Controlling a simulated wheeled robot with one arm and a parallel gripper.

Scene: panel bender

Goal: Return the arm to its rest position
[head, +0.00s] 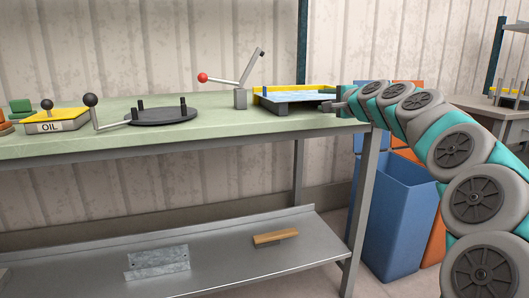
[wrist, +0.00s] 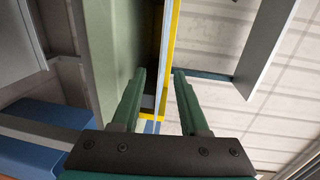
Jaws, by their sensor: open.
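My arm reaches in from the right in the head view. My gripper (head: 338,105) is at the right end of the green workbench (head: 60,145), close to the yellow-edged tray (head: 262,101) with a light blue surface. In the wrist view my gripper (wrist: 160,73) is open, its two green fingers apart. The tray's yellow edge (wrist: 170,35) and a pale blue strip show beyond and between the fingers. Nothing is clearly held; whether a finger touches the tray cannot be told.
On the bench stand a lever with a red knob (head: 203,77), a dark round plate with pins (head: 162,116) and a yellow-topped OIL box (head: 57,121). Blue bins (head: 390,215) stand beneath my arm. The lower shelf (head: 220,255) holds a metal bracket (head: 158,262) and a wooden block (head: 275,237).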

